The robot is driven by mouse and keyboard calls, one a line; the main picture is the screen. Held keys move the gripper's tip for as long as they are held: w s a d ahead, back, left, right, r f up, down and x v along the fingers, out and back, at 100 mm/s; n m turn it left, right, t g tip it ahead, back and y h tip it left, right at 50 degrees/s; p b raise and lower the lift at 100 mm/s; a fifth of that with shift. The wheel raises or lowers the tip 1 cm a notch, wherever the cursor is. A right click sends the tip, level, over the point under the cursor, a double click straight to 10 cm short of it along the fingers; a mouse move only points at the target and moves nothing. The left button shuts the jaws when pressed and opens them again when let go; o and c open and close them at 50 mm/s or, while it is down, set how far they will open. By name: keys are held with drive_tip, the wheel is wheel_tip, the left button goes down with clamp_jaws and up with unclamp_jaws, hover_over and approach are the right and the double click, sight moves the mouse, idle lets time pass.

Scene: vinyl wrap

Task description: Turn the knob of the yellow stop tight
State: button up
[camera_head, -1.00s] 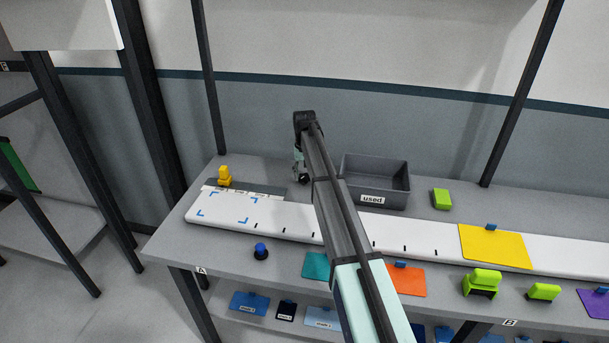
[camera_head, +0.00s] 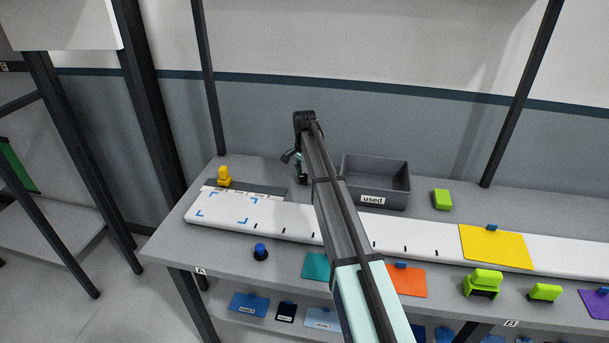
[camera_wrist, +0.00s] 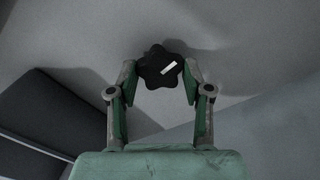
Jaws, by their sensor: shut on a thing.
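A black star-shaped knob (camera_wrist: 160,68) with a white mark sits between the fingertips of my gripper (camera_wrist: 160,80) in the wrist view. The fingers are shut on it from both sides. In the head view my gripper (camera_head: 298,167) is at the back of the table, left of the grey bin, and the knob cannot be made out there. A yellow stop (camera_head: 224,178) stands at the left end of a dark strip (camera_head: 262,189), well left of my gripper. What the knob is mounted on is hidden.
The grey "used" bin (camera_head: 374,199) stands close to the right of my gripper. A white board (camera_head: 285,221) runs along the table. A blue-topped knob (camera_head: 261,251), green blocks and coloured sheets lie around it. Dark posts rise behind.

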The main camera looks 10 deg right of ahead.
sight(304, 176)
drive_tip(key=shift+s+f+m, duration=0.15)
drive_tip(key=shift+m, duration=0.85)
drive_tip(key=o, duration=1.2)
drive_tip(key=shift+c, duration=0.2)
wheel_tip(304, 176, up, 12)
